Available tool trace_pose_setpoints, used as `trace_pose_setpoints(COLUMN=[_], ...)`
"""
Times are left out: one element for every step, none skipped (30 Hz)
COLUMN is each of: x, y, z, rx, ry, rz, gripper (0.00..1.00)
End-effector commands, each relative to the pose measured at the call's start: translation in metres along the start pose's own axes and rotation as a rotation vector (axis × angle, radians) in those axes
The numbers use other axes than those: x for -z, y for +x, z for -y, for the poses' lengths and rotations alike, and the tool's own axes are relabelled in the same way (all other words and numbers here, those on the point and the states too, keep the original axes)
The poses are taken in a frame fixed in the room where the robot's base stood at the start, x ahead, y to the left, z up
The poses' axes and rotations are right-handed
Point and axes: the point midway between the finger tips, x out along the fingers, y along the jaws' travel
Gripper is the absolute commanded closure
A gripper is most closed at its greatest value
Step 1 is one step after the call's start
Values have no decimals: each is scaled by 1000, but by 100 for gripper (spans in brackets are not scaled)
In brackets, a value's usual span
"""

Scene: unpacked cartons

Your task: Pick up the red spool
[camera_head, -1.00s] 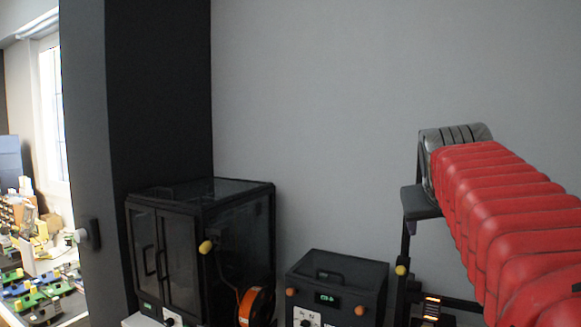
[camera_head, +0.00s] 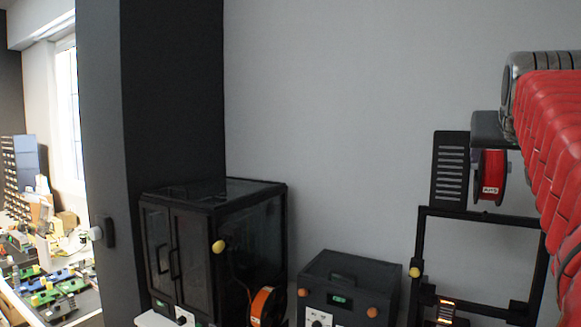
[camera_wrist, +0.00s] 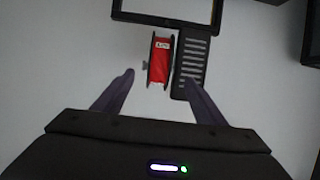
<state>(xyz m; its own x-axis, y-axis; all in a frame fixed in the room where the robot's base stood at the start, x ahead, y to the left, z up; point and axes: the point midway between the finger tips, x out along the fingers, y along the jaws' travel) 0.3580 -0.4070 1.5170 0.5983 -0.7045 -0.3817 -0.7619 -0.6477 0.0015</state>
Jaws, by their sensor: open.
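The red spool (camera_head: 490,177) has black flanges and a white label. In the head view it hangs at the right, just above a black open frame and beside a slotted black plate. In the wrist view the red spool (camera_wrist: 161,60) lies ahead of my gripper (camera_wrist: 160,82), roughly between the fingertips in the picture. My gripper is open and empty; its two dark fingers spread to either side. I cannot tell how far the spool is from the fingertips. In the head view my red-sleeved arm covers the area right of the spool.
The slotted black plate (camera_wrist: 190,65) stands close beside the spool, near the right finger. The black frame (camera_head: 485,214) is below the spool. A dark cabinet (camera_head: 215,250), an orange spool (camera_head: 266,306) and a small black box (camera_head: 349,283) stand lower left. The grey wall (camera_head: 350,110) is bare.

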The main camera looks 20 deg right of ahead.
Motion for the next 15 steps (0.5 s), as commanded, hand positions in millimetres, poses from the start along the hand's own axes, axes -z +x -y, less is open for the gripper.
trace_pose_setpoints(x=[-1, -1, -1, -1, -1, -1, -1, -1, -1, -2, -1, -1, -1, -1, 0], y=[7, 12, 18, 22, 27, 33, 38, 42, 49, 54, 58, 63, 67, 70, 73], z=[0, 0, 0, 1, 1, 1, 1, 1, 1, 1, 1, 1, 1, 1, 1], rx=[0, 1, 1, 1, 1, 1, 1, 1, 2, 2, 2, 2, 2, 2, 2], ry=[0, 0, 0, 0, -1, -1, -1, -1, -1, -1, -1, -1, -1, -1, -1], rz=[3, 4, 4, 3, 3, 4, 4, 3, 4, 4, 4, 4, 3, 2, 1], gripper=[35, 35, 35, 35, 35, 35, 35, 35, 35, 35, 35, 35, 35, 35, 35])
